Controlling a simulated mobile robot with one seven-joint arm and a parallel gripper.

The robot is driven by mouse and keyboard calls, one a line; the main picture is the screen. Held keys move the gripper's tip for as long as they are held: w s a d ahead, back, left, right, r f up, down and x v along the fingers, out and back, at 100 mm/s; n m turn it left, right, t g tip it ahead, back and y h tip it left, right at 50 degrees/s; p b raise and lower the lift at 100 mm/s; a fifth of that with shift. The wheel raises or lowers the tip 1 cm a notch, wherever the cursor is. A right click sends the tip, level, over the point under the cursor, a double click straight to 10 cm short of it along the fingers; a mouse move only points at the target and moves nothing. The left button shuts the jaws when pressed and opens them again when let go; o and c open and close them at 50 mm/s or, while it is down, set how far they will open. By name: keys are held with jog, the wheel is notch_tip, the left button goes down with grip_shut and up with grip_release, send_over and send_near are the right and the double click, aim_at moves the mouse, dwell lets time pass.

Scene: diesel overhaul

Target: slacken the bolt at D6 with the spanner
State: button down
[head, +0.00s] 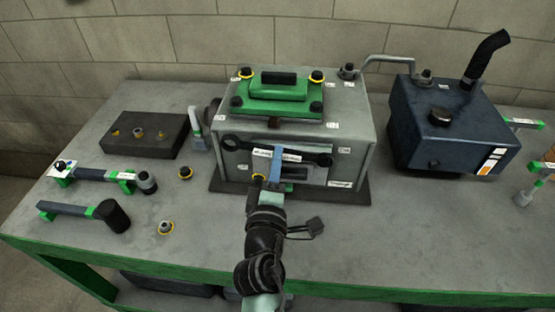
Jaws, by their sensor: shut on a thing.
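My gripper (275,158) reaches up in front of the engine block and is shut on the middle of the dark spanner (306,157). The spanner lies nearly level across the upper front face (310,178) of the grey block. Its ring ends are at the left and right of that face. I cannot tell whether either end sits on a bolt. A yellow-ringed bolt (258,177) shows lower on the front, left of my wrist. White tags mark several positions, too small to read, so I cannot tell which bolt is D6. My gripper hides part of the front.
A green cover (279,87) with several bolts tops the block. A dark blue tank (440,125) with a black hose stands right. Two long-handled tools (92,174) (75,209), loose bolts (165,228) and a dark bolt tray (145,148) are left. The bench front right is clear.

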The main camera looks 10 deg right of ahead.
jog(key=s+r+m, duration=0.1)
jog(key=s+r+m+p, duration=0.1)
jog(key=r+m, duration=0.1)
jog(key=shift+d+m, duration=0.15)
jog(key=shift+m, duration=0.15)
jog(key=d+r+m+p, duration=0.1)
jog(key=r+m, duration=0.1)
jog(key=m, duration=0.1)
jog(key=shift+s+d+r+p, duration=0.2)
jog(key=shift+d+r+p, duration=0.05)
jog(key=shift+d+p, duration=0.15)
